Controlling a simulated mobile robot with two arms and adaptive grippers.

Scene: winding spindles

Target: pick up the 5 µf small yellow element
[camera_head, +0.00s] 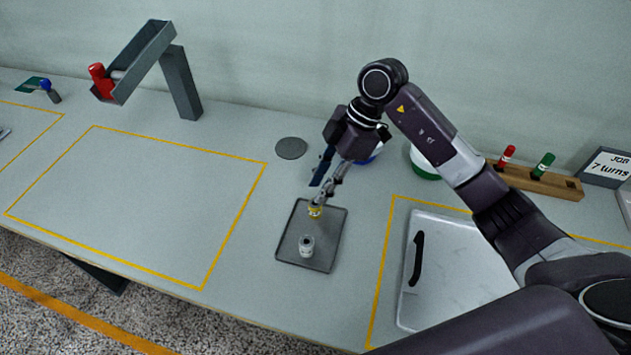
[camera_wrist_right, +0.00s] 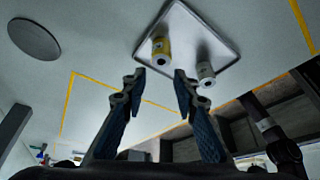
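The small yellow element (camera_head: 315,211), a short cylinder with a pale label, stands on the dark grey tray (camera_head: 289,256), near its far edge. It also shows in the right wrist view (camera_wrist_right: 161,47), just beyond the gap between my fingertips. My right gripper (camera_head: 328,188) points down above it, and its fingers are open with nothing held, as the right wrist view (camera_wrist_right: 160,82) shows. Whether a finger touches the element cannot be told. A grey-white element (camera_head: 307,246) stands nearer the front of the tray. The capacity labels are not readable. My left gripper is not in view.
A grey disc (camera_head: 291,148) lies behind the tray. A white board with a black handle (camera_head: 415,258) lies to the right. A wooden rack (camera_head: 541,181) holds red and green markers. A grey chute stand (camera_head: 180,84) is at the back left. The yellow-outlined area at left is clear.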

